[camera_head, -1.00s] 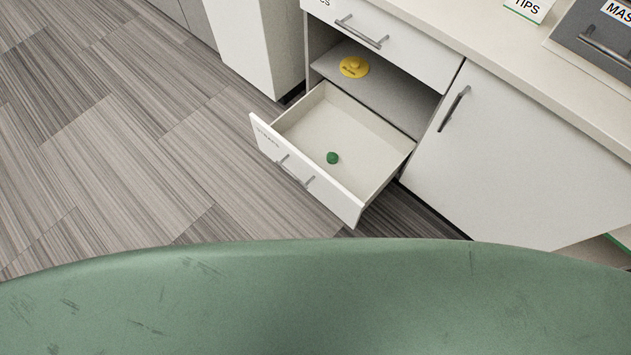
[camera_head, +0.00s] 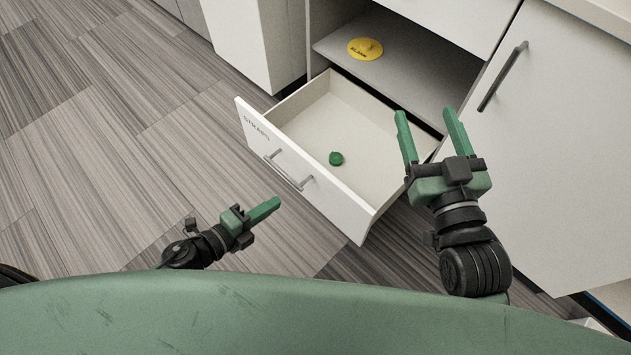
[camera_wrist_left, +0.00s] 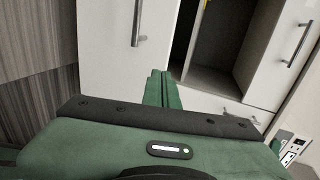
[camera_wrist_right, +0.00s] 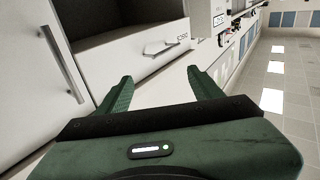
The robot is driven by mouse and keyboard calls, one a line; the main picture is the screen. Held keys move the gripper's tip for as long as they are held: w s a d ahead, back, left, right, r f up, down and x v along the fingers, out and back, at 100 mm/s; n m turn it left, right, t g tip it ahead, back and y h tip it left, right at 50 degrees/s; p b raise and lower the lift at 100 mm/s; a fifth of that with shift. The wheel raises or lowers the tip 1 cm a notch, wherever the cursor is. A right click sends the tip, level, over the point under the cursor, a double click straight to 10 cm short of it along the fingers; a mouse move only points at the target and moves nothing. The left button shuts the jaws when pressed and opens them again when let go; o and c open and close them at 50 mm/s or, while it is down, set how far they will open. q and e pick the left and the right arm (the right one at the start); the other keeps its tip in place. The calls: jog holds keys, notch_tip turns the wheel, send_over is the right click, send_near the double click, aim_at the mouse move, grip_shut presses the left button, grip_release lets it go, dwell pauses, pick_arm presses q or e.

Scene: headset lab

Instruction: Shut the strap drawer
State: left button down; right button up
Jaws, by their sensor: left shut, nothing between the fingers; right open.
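The strap drawer (camera_head: 300,170), white with a grey bar handle (camera_head: 288,171) and a "STRAPS" label, stands pulled well out of its cabinet in the head view. A small green round object (camera_head: 336,158) lies on its floor. My left gripper (camera_head: 264,209) is shut and empty, in front of the drawer face and apart from it. Its closed fingers also show in the left wrist view (camera_wrist_left: 162,88). My right gripper (camera_head: 428,128) is open and empty, by the right side of the drawer. Its spread fingers also show in the right wrist view (camera_wrist_right: 160,88).
Above the drawer is an open shelf (camera_head: 400,60) holding a yellow disc (camera_head: 365,48). A closed white cabinet door (camera_head: 570,120) with a bar handle stands to the right. The striped floor (camera_head: 120,150) left of the drawer is clear.

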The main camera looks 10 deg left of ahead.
pick_arm(q)
jog(key=b, duration=0.1)
send_near(319, 171)
notch_tip(319, 171, down, 2)
jog(key=w+d, duration=0.2)
jog(key=shift+r+x, duration=0.2)
jog(key=shift+x, duration=0.95)
jog(key=shift+w+d, duration=0.3)
jog(key=shift+w, duration=0.3)
pick_arm(e)
notch_tip(319, 171, up, 6)
jog(key=s+t+y, duration=0.1)
jog(key=t, duration=0.2)
jog(key=shift+a, duration=0.25)
pick_arm(q)
jog(key=shift+w, duration=0.1)
